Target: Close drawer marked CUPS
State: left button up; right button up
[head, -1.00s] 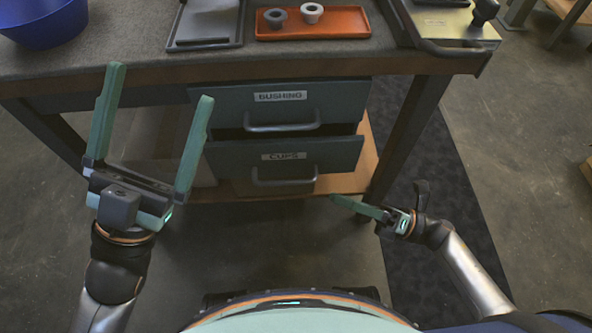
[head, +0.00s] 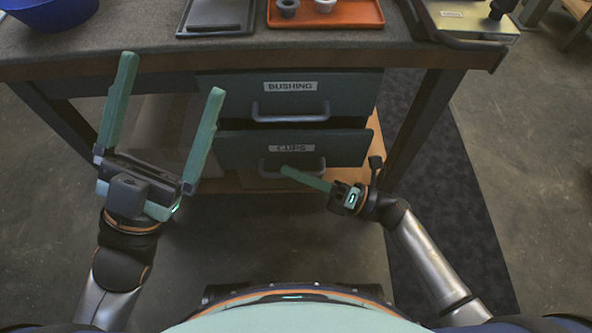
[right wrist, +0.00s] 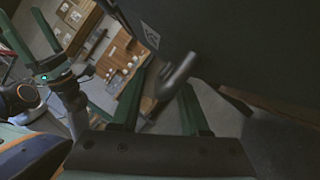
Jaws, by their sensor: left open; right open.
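The CUPS drawer (head: 350,148) is the lower of two dark drawers under the bench in the head view. A dark gap shows above its front, so it appears to stand somewhat out. Its bar handle (head: 263,168) is partly behind my right gripper (head: 288,171), whose fingers reach left in front of it. In the right wrist view the open right gripper (right wrist: 163,88) has a grey handle (right wrist: 178,74) between or just beyond its fingertips; contact cannot be told. The drawer's dark front (right wrist: 225,45) fills the upper right there. My left gripper (head: 172,75) is open and empty, left of the drawers.
The BUSHING drawer (head: 350,95) is directly above. The bench top (head: 150,45) carries a blue bowl (head: 45,15), a dark tray (head: 215,25) and an orange tray (head: 350,15) with two ring-like parts. A bench leg (head: 425,125) stands right of the drawers. Floor in front is clear.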

grip_shut()
dwell(1.3)
